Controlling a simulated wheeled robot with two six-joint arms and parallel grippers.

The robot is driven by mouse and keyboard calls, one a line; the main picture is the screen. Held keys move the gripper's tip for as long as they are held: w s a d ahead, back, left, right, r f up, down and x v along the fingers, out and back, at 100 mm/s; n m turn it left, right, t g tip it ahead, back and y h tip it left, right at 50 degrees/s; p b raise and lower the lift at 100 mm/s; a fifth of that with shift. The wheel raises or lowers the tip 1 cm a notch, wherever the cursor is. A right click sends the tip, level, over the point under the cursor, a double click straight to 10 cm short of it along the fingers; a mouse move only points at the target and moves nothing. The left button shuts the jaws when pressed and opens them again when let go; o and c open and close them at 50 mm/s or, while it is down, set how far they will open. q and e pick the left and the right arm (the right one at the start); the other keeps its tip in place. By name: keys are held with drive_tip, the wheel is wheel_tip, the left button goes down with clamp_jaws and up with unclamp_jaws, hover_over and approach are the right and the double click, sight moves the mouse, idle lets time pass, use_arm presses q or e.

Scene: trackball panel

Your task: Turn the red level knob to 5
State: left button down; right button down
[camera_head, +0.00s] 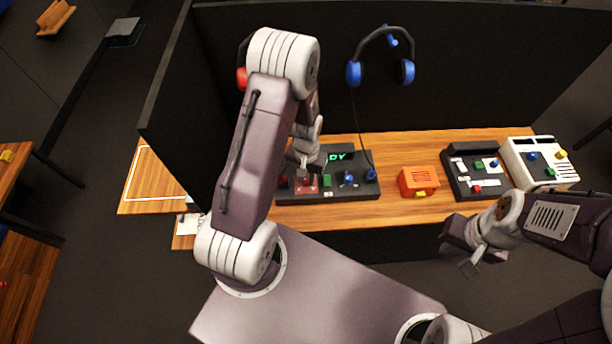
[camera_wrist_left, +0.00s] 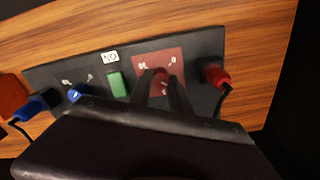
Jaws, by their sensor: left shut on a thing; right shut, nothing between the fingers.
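The red level knob (camera_wrist_left: 160,78) sits on a red square plate (camera_wrist_left: 170,60) of a dark panel (camera_wrist_left: 205,45) in the left wrist view. My left gripper (camera_wrist_left: 161,86) has its two dark fingers on either side of the knob and is shut on it. Marks are printed around the knob, too small and blurred to read surely, and the knob's pointer is not clear. In the head view the left gripper (camera_head: 304,170) reaches down to the red plate (camera_head: 308,187), and the knob is mostly hidden. My right gripper (camera_head: 470,262) is shut and empty, off the table's front edge.
Beside the knob are a green button (camera_wrist_left: 117,84), a blue knob (camera_wrist_left: 75,94), a red plug (camera_wrist_left: 214,76) and a blue plug (camera_wrist_left: 36,104). An orange box (camera_head: 418,181), a black panel (camera_head: 460,185) and a white panel (camera_head: 518,160) stand to the right. Headphones (camera_head: 354,73) hang behind.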

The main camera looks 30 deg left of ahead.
sight(307, 179)
use_arm(q)
drive_tip(key=m, duration=0.5)
drive_tip(key=shift+w+r, duration=0.1)
drive_tip(key=shift+d+m+p, duration=0.1)
drive_tip(key=shift+m+p, duration=0.35)
drive_tip(key=shift+m, duration=1.95)
drive_tip(key=c, duration=1.2)
unclamp_jaws()
wheel_tip(307, 179, up, 9)
